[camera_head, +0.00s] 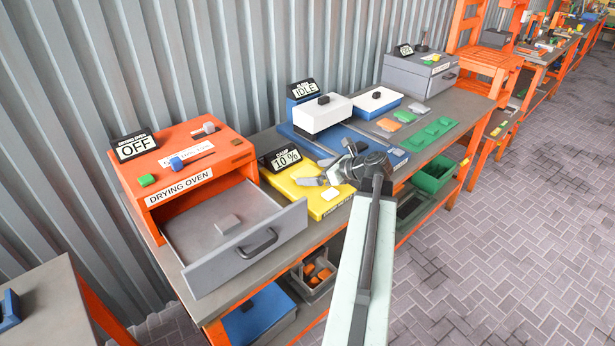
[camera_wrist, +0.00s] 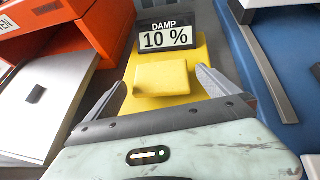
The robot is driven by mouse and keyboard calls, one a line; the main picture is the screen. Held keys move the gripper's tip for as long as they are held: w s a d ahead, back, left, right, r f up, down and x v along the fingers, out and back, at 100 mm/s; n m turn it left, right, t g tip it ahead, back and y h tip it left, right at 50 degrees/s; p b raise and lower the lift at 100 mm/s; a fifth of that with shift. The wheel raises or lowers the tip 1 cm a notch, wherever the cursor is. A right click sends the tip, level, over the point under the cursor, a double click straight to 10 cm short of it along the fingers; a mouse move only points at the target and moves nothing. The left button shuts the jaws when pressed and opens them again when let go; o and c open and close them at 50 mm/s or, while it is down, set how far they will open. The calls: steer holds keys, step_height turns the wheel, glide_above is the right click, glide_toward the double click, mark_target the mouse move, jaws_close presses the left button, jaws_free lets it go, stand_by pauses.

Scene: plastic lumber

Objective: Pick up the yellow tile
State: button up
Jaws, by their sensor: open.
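The yellow tile (camera_wrist: 162,79) lies on a yellow stand (camera_wrist: 135,68) of the same colour in the wrist view. Behind it stands a sign reading DAMP 10 % (camera_wrist: 167,38). My gripper (camera_wrist: 163,90) is open, with one grey finger on each side of the tile and a gap on both sides. In the head view my gripper (camera_head: 320,187) is over the yellow stand (camera_head: 308,204), and the tile is hard to tell apart from the stand there. I cannot tell the exact height of the fingers above the stand.
A blue and white press-like device (camera_head: 322,112) is behind. Green and orange tiles (camera_head: 404,116) lie farther right on the bench.

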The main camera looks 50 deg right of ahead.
mark_target(314, 175)
steer(key=shift+w+f, duration=0.4)
steer(key=shift+w, duration=0.15)
steer(key=shift+a, duration=0.1)
steer(key=c, duration=1.2)
steer(key=shift+c, duration=0.2)
steer(key=shift+r, duration=0.15)
steer(key=shift+r+p, duration=0.65)
steer(key=shift+p, duration=0.15)
steer(key=shift+s+r+p, duration=0.25)
steer(key=shift+r+p, duration=0.35)
steer(key=shift+r, duration=0.05)
steer(key=shift+s+r+p, duration=0.2)
steer(key=shift+r+p, duration=0.4)
steer(key=s+d, duration=0.2)
steer(key=s, duration=0.5)
steer(key=s+d+r+p, duration=0.1)
steer(key=s+d, duration=0.2)
steer(key=s, duration=0.4)
steer(key=shift+s, duration=0.25)
